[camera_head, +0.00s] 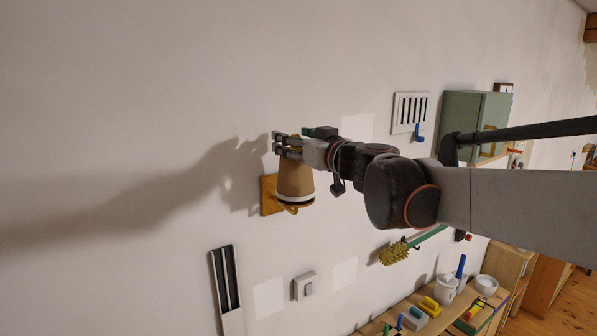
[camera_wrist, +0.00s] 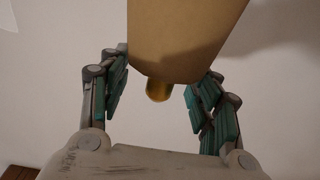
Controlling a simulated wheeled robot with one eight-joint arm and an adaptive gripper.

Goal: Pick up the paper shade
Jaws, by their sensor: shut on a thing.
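The paper shade (camera_head: 295,184) is a tan tapered cup shape with a pale band near its wide lower end. It is in front of the wall, over a wooden wall plate (camera_head: 268,196). My gripper (camera_head: 284,146) is at its narrow upper end, shut on it. In the wrist view the shade (camera_wrist: 187,35) fills the top middle, between the two teal-padded fingers of my gripper (camera_wrist: 162,88). A small brass knob (camera_wrist: 158,90) sticks out of its narrow end. Whether the shade is clear of the wall plate cannot be told.
A wall vent (camera_head: 409,112) and a green cabinet (camera_head: 474,122) are on the wall to the right. A yellow brush (camera_head: 394,254), a switch (camera_head: 305,286) and a slotted strip (camera_head: 225,285) are lower down. A wooden shelf (camera_head: 376,326) holds several items. The wall at left is bare.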

